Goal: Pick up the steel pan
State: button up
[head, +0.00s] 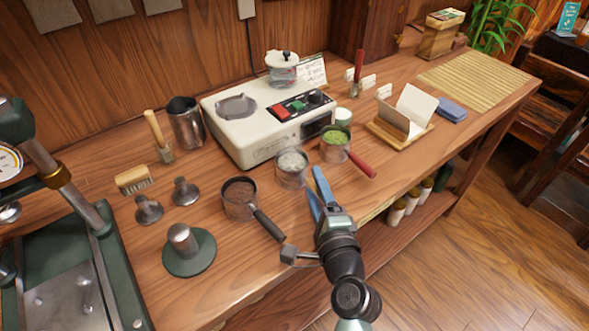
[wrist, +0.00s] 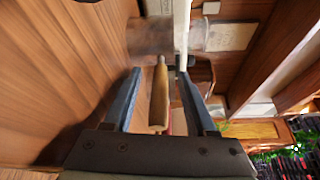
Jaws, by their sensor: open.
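A small steel pan (head: 292,168) with pale contents stands on the wooden table in front of the cream machine, between two other handled pans. My gripper (head: 317,186) reaches in from the front, just right of and near this pan; its blue fingers are apart. In the wrist view, a tan wooden handle (wrist: 159,97) lies between the two open fingers, leading to a shiny steel side (wrist: 158,38) that looks like the pan. I cannot tell whether either finger touches the handle. In the head view this handle is hidden by the gripper.
A dark-handled pan (head: 240,196) stands to the left and a red-handled pan of green leaves (head: 335,140) to the right, both close. The cream machine (head: 262,140) stands behind. A card holder (head: 405,118) is farther right. The table's front edge lies beneath my arm.

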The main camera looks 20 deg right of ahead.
jog(key=shift+c, duration=0.4)
grip_shut()
dwell(0.8)
jog(key=shift+r, duration=0.1)
